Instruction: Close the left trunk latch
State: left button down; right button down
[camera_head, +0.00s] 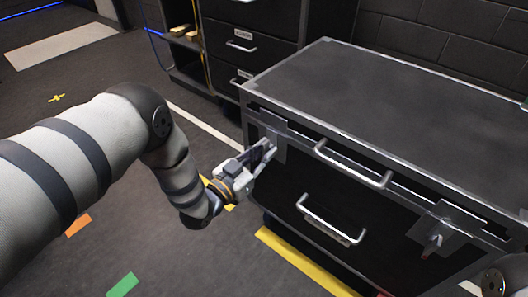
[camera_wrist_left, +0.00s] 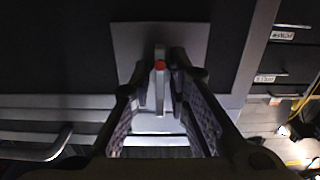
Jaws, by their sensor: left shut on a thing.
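The trunk (camera_head: 400,95) is a black case with metal edges, and its lid is down. My left gripper (camera_head: 264,155) is at the left trunk latch (camera_head: 279,152), on the left part of the trunk's front. In the left wrist view the latch's grey plate (camera_wrist_left: 195,40) shows behind a narrow metal lever with a red spot (camera_wrist_left: 160,66). The fingers of my left gripper (camera_wrist_left: 161,85) are shut on this lever, one on each side. In the head view the fingers hide part of the latch. My right gripper is not in view.
A right latch (camera_head: 437,238) sits on the trunk's front. A lid handle (camera_head: 352,165) and a lower handle (camera_head: 332,220) stick out between the latches. A drawer cabinet (camera_head: 245,25) stands behind. Yellow tape (camera_head: 300,262) marks the floor in front.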

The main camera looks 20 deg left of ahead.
pick_arm(q)
jog(key=n, duration=0.4)
jog(key=shift+n, duration=0.4)
jog(key=n, duration=0.5)
jog(key=n+b, duration=0.1)
jog(key=n, duration=0.3)
jog(key=shift+s, duration=0.1)
jog(key=shift+d+n+b, duration=0.1)
jog(key=shift+n+b, duration=0.45)
jog(key=shift+n, duration=1.55)
jog(key=c, duration=1.8)
grip_release()
jog(key=shift+o, duration=0.2)
